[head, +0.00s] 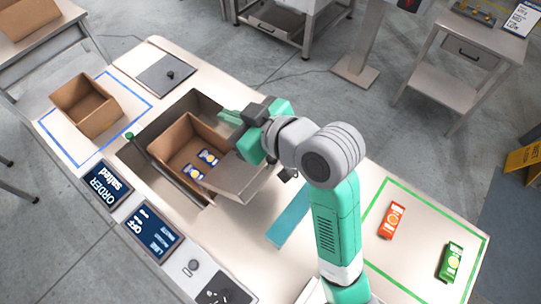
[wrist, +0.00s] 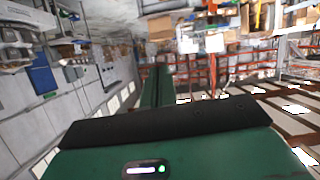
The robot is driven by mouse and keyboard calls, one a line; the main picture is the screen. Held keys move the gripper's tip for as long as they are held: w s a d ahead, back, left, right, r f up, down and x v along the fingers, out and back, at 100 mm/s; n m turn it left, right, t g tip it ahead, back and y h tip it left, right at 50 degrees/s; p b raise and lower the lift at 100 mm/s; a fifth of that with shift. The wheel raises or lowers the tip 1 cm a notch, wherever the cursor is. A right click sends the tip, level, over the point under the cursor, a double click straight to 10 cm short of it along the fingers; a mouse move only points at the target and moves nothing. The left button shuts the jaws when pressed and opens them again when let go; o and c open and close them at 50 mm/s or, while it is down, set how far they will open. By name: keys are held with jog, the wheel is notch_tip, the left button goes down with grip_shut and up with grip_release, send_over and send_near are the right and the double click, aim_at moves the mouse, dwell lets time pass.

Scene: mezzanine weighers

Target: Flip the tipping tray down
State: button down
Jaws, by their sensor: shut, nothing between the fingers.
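The tipping tray (head: 242,180) looks like a grey metal plate at the right side of a sunken bay. Its left edge overlaps the right side of a cardboard box (head: 163,152) in the bay; its exact tilt is hard to tell. My gripper (head: 228,117) is at the far side of the bay, above and beyond the tray, with its green fingers pointing left. It is shut and empty, and I see no contact with the tray. In the wrist view my shut fingers (wrist: 156,88) point away into the room; the tray does not show there.
Two blue packets (head: 207,157) lie in the box. An empty box (head: 87,104) stands in a blue outline at the left. Order screens (head: 104,186) line the near edge. Red (head: 391,221) and green (head: 451,262) packets lie inside a green outline at the right.

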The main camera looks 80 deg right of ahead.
jog(key=s+d+f+m+g+b, duration=0.1)
jog(key=s+d+f+g, duration=0.1)
jog(key=s+f, duration=0.8)
jog(key=shift+s+d+f+y+b, duration=0.35)
jog(key=shift+d+f+y, duration=0.1)
jog(key=shift+d, duration=0.35)
jog(key=w+f, duration=0.1)
jog(key=f, duration=0.1)
jog(key=w+d+f+p, duration=0.1)
jog(key=w+f, duration=0.1)
jog(key=f, duration=0.1)
jog(key=w+d+f, duration=0.1)
jog(key=w+f, duration=0.1)
jog(key=shift+w+d+f, duration=0.15)
jog(key=shift+w+d, duration=0.05)
jog(key=shift+d, duration=0.05)
jog(key=shift+s+a+f+g, duration=0.2)
jog(key=shift+s+f+g, duration=0.1)
jog(key=shift+s+f, duration=0.05)
